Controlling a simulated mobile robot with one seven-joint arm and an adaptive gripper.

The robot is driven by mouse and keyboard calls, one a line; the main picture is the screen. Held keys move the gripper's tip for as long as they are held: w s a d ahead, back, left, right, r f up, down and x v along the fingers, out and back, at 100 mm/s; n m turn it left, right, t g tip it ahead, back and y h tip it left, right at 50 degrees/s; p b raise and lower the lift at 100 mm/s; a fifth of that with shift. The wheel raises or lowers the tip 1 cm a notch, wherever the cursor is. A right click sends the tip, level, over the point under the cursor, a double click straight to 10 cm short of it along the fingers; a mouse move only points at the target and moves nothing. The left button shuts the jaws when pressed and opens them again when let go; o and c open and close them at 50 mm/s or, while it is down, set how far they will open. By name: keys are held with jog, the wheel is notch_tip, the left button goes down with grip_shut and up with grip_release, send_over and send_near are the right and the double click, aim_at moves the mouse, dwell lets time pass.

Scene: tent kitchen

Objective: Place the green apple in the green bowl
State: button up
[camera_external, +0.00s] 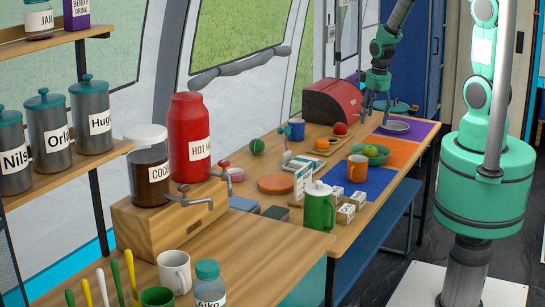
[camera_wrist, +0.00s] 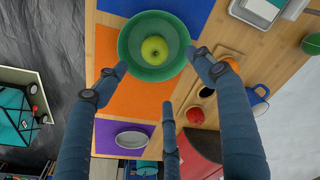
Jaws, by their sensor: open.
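The green bowl (camera_external: 378,158) stands on the table at the far right, on an orange mat. The green apple (camera_external: 370,151) lies inside the bowl and shows over its rim. In the wrist view the apple (camera_wrist: 154,49) rests near the middle of the bowl (camera_wrist: 150,73). My gripper (camera_external: 376,110) hangs above the table behind the bowl, fingers pointing down. In the wrist view my gripper (camera_wrist: 160,75) has its fingers spread apart with nothing held between them, and the bowl and apple are not gripped.
An orange mug (camera_external: 357,168) stands beside the bowl. A grey dish (camera_external: 394,127) sits on the purple mat behind. A red apple (camera_external: 340,129) and an orange (camera_external: 322,143) lie on a wooden board. A red bread box (camera_external: 333,101) stands at the back left.

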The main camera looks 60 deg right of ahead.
jog(key=s+a+r+n+t, duration=0.1)
jog(key=s+a+r+n, duration=0.1)
jog(key=a+r, duration=0.75)
jog(key=s+a+r+n+t, duration=0.1)
jog(key=a+r, duration=0.4)
jog(key=r, duration=1)
jog(key=s+a+r+n+t, duration=0.1)
jog(key=s+a+r, duration=0.4)
jog(key=s+r, duration=0.1)
jog(key=s+a+r+n+t, duration=0.1)
jog(key=s+a+r+n, duration=0.1)
jog(key=s+a+r, duration=0.3)
jog(key=s+r, duration=0.1)
jog(key=s, duration=0.3)
jog(key=shift+s+a+r+y, duration=0.2)
jog(key=shift+a+r+y, duration=0.1)
jog(key=shift+a, duration=0.1)
